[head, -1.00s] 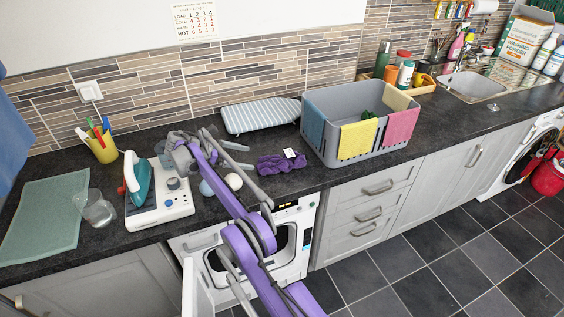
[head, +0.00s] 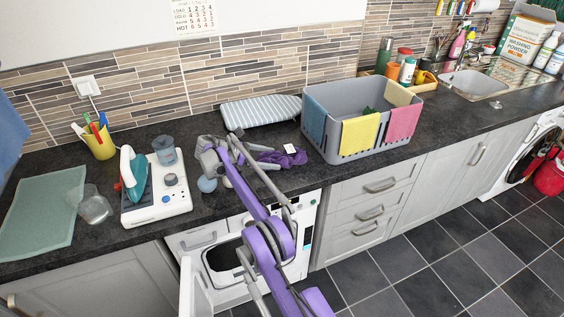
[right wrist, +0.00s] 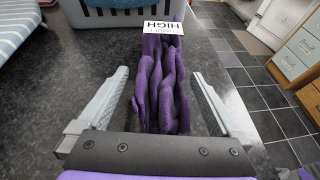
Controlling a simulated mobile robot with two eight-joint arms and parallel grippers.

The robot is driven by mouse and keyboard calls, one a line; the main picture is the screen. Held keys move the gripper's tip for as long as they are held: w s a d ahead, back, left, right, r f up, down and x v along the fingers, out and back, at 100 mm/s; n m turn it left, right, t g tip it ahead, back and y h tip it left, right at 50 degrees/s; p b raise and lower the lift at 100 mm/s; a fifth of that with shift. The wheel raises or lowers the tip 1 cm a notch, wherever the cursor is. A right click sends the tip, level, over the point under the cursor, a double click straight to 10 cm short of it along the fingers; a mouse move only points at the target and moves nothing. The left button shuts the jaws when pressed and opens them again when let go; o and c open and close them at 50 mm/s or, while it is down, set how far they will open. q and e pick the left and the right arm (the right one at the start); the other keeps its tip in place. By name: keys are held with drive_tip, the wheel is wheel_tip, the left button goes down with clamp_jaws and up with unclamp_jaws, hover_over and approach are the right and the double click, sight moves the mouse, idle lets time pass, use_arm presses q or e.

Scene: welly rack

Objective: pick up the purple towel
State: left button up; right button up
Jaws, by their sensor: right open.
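The purple towel (head: 288,158) lies crumpled on the dark worktop, left of the grey basket. A white label reading HIGH sits on its far end. In the right wrist view the towel (right wrist: 160,85) runs lengthwise between the fingers, and its far end extends beyond the fingertips. My right gripper (head: 256,143) is open at the left end of the towel; it also shows in the right wrist view (right wrist: 160,74), with a gap on each side of the towel. Part of the towel is hidden by my arm in the head view. My left gripper is not in view.
The grey basket (head: 312,143) with blue, yellow and pink cloths stands right of the towel. A striped ironing board (head: 262,112) lies behind it. An iron (head: 134,175) and a cup (head: 164,151) stand on a white unit to the left. An open machine is below.

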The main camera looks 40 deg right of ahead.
drive_tip(key=shift+x, duration=0.95)
drive_tip(key=shift+a, duration=0.15)
drive_tip(key=shift+c, duration=1.3)
drive_tip(key=shift+r, duration=0.15)
drive_tip(key=c, duration=1.1)
